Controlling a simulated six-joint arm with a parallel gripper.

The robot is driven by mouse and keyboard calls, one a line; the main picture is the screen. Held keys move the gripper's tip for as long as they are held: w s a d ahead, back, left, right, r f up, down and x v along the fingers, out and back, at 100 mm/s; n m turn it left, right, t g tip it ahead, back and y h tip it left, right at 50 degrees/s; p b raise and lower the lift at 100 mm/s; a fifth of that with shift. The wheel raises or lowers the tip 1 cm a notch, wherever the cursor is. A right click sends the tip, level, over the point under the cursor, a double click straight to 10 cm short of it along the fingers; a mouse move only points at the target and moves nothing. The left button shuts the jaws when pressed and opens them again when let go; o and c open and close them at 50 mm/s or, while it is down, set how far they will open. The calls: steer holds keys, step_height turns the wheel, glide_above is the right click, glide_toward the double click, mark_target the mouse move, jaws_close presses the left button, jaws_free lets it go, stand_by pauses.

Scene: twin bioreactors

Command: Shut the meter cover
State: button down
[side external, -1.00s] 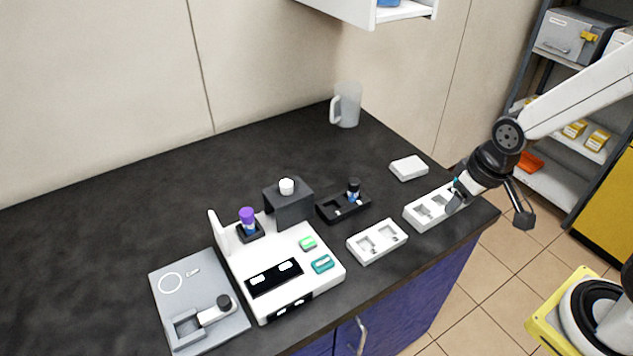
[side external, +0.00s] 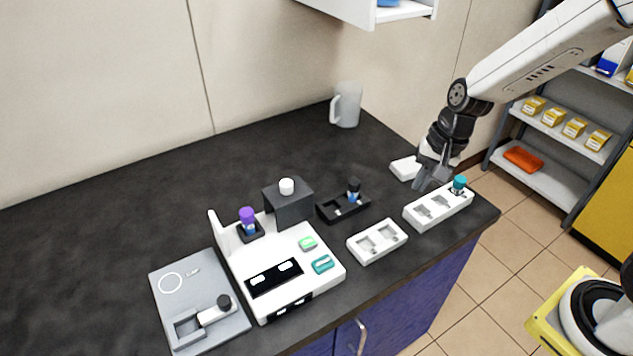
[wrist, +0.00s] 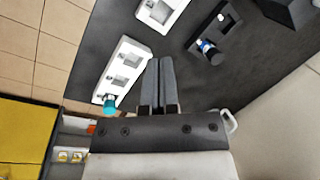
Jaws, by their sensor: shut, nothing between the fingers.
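The meter appears to be the white device (side external: 295,262) with a dark display, a green button and a teal button, left of centre in the side view. A thin white upright flap (side external: 219,234) at its back left looks like the raised cover. A purple-capped vial (side external: 247,220) stands in a dark well beside the flap. My gripper (side external: 421,187) is shut and empty near the right white rack, well to the right of the meter. Its closed fingers also show in the wrist view (wrist: 158,62). I cannot make out the meter in the wrist view.
A teal-capped vial (side external: 459,185) stands in the right white rack (side external: 428,216). Another white rack (side external: 377,242), a black holder with a vial (side external: 330,211) and a dark block (side external: 289,208) lie between. A grey plate (side external: 185,290) lies left. The back left counter is clear.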

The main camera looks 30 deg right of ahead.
mark_target(294, 190)
steer(key=w+a+r+m+y, duration=0.1)
steer(key=w+a+m+y, duration=0.1)
steer(key=w+m, duration=0.4)
steer(key=w+a+r+m+t+y, duration=0.1)
steer(key=w+a+m+y, duration=0.2)
steer(key=w+m, duration=0.3)
steer(key=shift+w+y, duration=0.5)
steer(key=shift+w, duration=0.3)
steer(key=shift+a, duration=0.15)
steer(key=x, duration=0.9)
steer(key=shift+a+f, duration=0.25)
steer(key=shift+a, duration=0.05)
steer(key=a, duration=0.2)
steer(key=shift+w+a, duration=0.55)
steer(key=shift+a, duration=0.4)
